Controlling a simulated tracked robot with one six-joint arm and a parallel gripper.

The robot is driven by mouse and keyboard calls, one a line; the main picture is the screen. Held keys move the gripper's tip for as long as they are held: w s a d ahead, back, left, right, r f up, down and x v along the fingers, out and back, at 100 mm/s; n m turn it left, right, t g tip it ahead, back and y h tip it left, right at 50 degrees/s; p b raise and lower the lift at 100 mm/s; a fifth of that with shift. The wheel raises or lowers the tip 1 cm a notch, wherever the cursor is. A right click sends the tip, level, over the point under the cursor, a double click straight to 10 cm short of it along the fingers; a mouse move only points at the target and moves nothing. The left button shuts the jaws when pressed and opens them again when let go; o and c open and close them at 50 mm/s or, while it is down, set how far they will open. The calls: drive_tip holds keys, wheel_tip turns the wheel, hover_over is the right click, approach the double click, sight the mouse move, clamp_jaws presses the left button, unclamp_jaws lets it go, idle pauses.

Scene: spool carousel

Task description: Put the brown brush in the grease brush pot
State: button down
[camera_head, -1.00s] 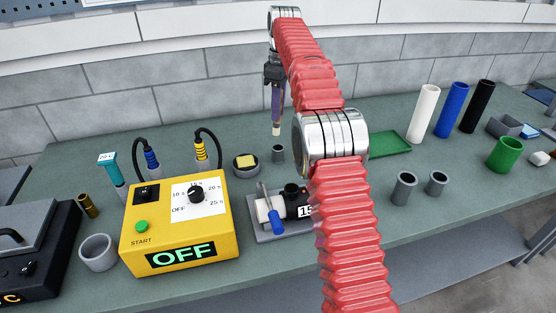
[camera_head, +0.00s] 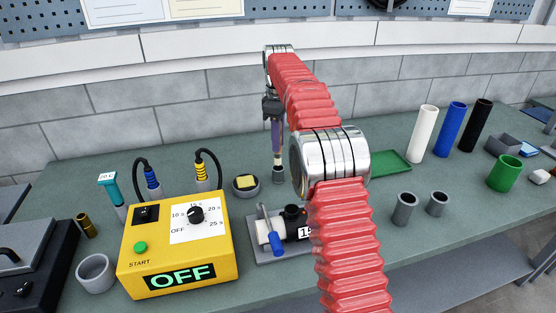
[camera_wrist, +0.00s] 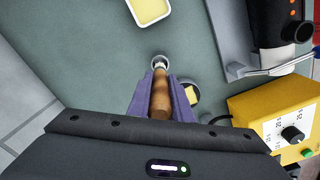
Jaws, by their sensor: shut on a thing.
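The brown brush (camera_wrist: 160,96) has a wooden handle and is clasped between the purple fingers of my gripper (camera_head: 277,142). My gripper points down and also shows in the wrist view (camera_wrist: 161,84).
A bowl with a yellow block (camera_head: 246,186) stands left of the pot. The yellow OFF box (camera_head: 180,245) and a grey fixture with a blue-handled tool (camera_head: 265,230) are nearer. A green tray (camera_head: 392,160) and several tubes stand to the right.

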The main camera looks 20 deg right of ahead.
sight(278, 156)
drive_tip(key=shift+f, duration=1.15)
drive_tip(key=shift+f, duration=2.05)
drive_tip(key=c, duration=1.6)
unclamp_jaws()
drive_tip(key=shift+f, duration=0.1)
wheel_tip(278, 156, up, 11)
drive_tip(key=shift+f, duration=0.1)
drive_tip(key=shift+r, duration=0.7)
